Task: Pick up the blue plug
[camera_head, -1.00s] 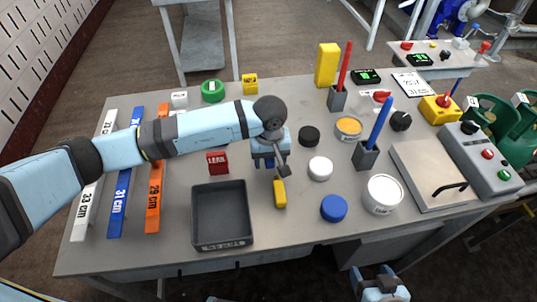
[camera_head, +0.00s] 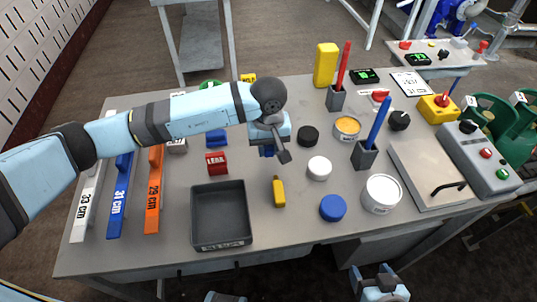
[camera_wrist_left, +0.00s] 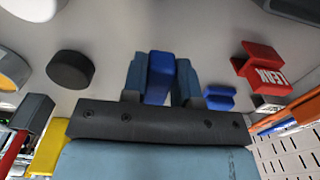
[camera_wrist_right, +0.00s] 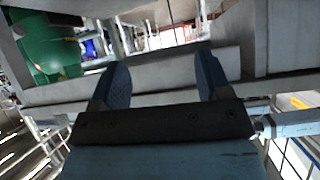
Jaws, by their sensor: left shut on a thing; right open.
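My left gripper (camera_head: 269,149) is over the middle of the table. In the left wrist view, its fingers (camera_wrist_left: 160,80) are shut on a blue block-like piece (camera_wrist_left: 158,78), which appears to be the blue plug. The head view mostly hides this piece behind the gripper. I cannot tell its exact height above the table. My right gripper (camera_head: 374,276) is low, in front of the table, and shows open and empty in the right wrist view (camera_wrist_right: 160,80).
A grey tray (camera_head: 221,244), a yellow piece (camera_head: 278,191), a blue disc (camera_head: 333,208) and a white disc (camera_head: 319,168) lie nearby. A red block (camera_head: 216,163) and another blue piece (camera_head: 216,137) are left of the gripper. A black disc (camera_head: 308,135) is right.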

